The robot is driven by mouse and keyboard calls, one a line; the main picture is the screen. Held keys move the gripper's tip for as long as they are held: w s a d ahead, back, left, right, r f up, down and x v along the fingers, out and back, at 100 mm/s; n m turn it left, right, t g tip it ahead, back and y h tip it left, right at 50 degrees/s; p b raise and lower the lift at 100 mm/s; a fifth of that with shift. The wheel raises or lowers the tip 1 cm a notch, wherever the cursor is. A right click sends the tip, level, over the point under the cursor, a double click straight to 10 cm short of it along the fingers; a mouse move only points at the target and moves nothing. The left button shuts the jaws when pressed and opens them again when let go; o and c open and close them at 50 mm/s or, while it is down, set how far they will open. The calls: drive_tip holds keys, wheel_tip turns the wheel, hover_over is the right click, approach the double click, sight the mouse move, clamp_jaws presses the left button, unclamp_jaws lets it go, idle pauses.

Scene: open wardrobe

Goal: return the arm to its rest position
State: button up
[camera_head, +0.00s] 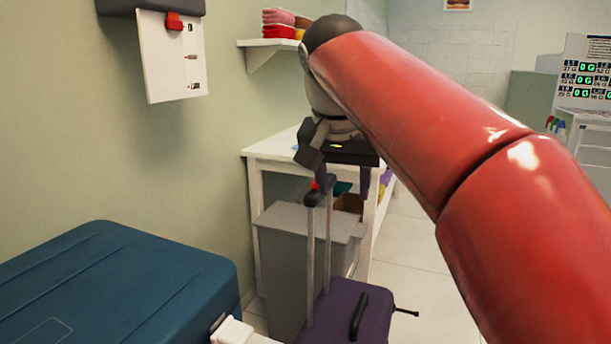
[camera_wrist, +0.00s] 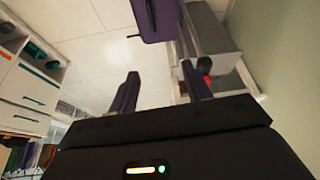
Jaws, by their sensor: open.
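My gripper (camera_head: 343,188) points downward in the head view, with its two dark fingers spread apart. My red arm reaches across the right half of that view and ends at the gripper. In the wrist view my gripper (camera_wrist: 160,80) shows both fingers apart, with nothing between them but pale floor tiles. In the head view the gripper appears in front of a white table, just above the pull handle of a purple suitcase. I cannot tell whether the handle touches a finger.
The purple suitcase (camera_head: 372,310) stands beside a grey bin (camera_head: 285,270). A large blue case (camera_head: 110,285) fills the lower left. A white table (camera_head: 272,150) stands along the wall under a shelf (camera_head: 270,45) with folded items. Tiled floor (camera_head: 415,270) is clear at centre right.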

drive_tip(key=s+d+f+n, duration=0.1)
drive_tip(key=s+d+f, duration=0.2)
drive_tip(key=s+f, duration=0.3)
drive_tip(key=s+d+f+n+y, duration=0.1)
drive_tip(key=s+d+f, duration=0.2)
drive_tip(key=s+f, duration=0.3)
drive_tip(key=s+d+f+n+t, duration=0.1)
drive_tip(key=s+d+f, duration=0.2)
drive_tip(key=s+f, duration=0.4)
wheel_tip(320, 180, down, 6)
drive_tip(key=shift+d+r+n, duration=0.15)
drive_tip(key=shift+d+n, duration=0.1)
drive_tip(key=shift+n, duration=0.05)
